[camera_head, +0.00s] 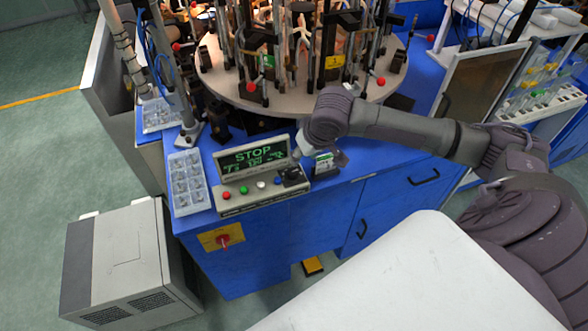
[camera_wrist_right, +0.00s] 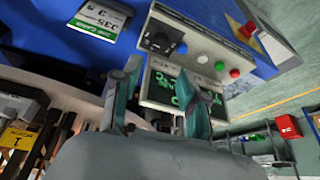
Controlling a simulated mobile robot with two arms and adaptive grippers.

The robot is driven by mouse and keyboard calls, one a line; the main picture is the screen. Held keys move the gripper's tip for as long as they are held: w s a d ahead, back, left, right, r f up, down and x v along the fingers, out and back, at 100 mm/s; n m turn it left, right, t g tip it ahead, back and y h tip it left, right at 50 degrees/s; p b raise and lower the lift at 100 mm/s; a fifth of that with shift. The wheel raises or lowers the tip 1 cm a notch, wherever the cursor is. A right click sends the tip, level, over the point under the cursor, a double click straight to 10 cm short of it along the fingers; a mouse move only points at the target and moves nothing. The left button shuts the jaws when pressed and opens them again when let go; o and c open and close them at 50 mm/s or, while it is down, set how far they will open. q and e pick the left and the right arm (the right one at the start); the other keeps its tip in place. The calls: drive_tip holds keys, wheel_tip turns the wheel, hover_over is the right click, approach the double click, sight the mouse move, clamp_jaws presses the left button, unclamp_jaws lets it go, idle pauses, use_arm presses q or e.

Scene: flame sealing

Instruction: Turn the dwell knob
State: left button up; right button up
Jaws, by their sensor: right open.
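The dwell knob appears to be the black knob (camera_head: 292,176) at the right end of the control box (camera_head: 250,193). In the right wrist view the black knob (camera_wrist_right: 160,40) sits on a dark square plate, beyond my fingertips. My right gripper (camera_head: 303,152) reaches in from the right, just above and behind the knob end of the box, its fingers small and partly hidden in the head view. In the wrist view my right gripper (camera_wrist_right: 160,70) is open, with two separated fingers, empty and apart from the knob. My left gripper is in neither view.
The display (camera_head: 253,158) reads STOP in green. Red, green, white and blue buttons line the box left of the knob. A tray of parts (camera_head: 188,184) lies left; the round turntable (camera_head: 290,95) is behind.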

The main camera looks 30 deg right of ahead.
sight(293, 172)
drive_tip(key=p+x, duration=0.1)
drive_tip(key=x, duration=1.1)
drive_tip(key=shift+f, duration=0.2)
clamp_jaws()
